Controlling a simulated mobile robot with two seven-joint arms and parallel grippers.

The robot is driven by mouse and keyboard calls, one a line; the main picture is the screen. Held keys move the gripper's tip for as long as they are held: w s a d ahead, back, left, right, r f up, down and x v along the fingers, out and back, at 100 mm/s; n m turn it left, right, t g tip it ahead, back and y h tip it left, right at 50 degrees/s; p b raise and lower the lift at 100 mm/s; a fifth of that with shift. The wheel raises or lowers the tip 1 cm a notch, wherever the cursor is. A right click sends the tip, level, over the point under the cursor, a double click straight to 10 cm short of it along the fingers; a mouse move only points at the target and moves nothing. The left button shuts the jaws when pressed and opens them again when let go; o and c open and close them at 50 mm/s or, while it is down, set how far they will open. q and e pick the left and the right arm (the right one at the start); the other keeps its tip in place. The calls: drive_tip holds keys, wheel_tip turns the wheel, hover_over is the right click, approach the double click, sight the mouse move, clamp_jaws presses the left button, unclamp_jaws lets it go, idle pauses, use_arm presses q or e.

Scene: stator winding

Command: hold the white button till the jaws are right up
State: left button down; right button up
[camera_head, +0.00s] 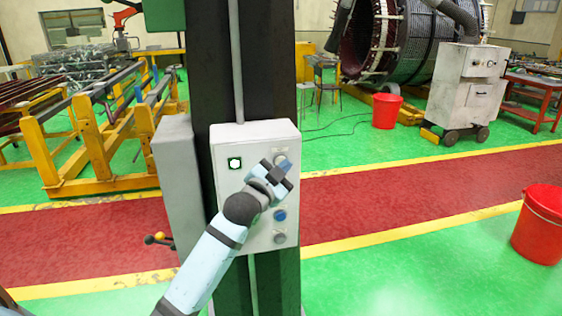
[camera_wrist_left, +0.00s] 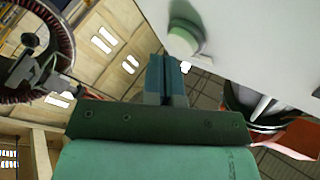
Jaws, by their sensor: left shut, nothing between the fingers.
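The grey control box (camera_head: 228,185) is fixed to a dark column. A pale, whitish round button (camera_head: 280,159) sits at its upper right, partly behind my left gripper (camera_head: 284,172). A pale round button also shows in the left wrist view (camera_wrist_left: 186,38), just beyond and to the right of the fingertips. My left gripper's fingers (camera_wrist_left: 167,67) are shut together with nothing between them. They are close to the box face; I cannot tell if they touch the button. The jaws named in the task cannot be made out. My right gripper is not in view.
Below on the box are a blue button (camera_head: 280,215) and a grey one (camera_head: 280,238); a lit green-white lamp (camera_head: 235,163) is at left. Red buckets (camera_head: 386,110) and a wheeled grey cabinet (camera_head: 467,85) stand behind.

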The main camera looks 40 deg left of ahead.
use_arm(q)
drive_tip(key=shift+s+d+r, duration=0.1)
drive_tip(key=shift+s+d, duration=0.1)
drive_tip(key=s+d+p, duration=0.1)
drive_tip(key=s+d, duration=0.2)
drive_tip(key=shift+s+d, duration=0.1)
drive_tip(key=shift+d, duration=0.3)
idle(1.2)
drive_tip(key=s+d+f+n+g+h, duration=0.15)
drive_tip(key=s+d+f, duration=0.25)
drive_tip(key=f, duration=0.7)
drive_tip(key=s+d+f+g+h, duration=0.1)
drive_tip(key=s+d+f+g, duration=0.25)
drive_tip(key=f, duration=0.85)
drive_tip(key=s+d+f+n+g+h, duration=0.1)
drive_tip(key=s+d+f, duration=0.2)
drive_tip(key=s+f, duration=0.5)
drive_tip(key=s+d+f+n+g+h, duration=0.1)
drive_tip(key=s+d+f, duration=0.3)
drive_tip(key=s+f, duration=0.4)
drive_tip(key=shift+s+d+g, duration=0.3)
drive_tip(key=shift+s+g, duration=0.5)
drive_tip(key=shift+s, duration=0.2)
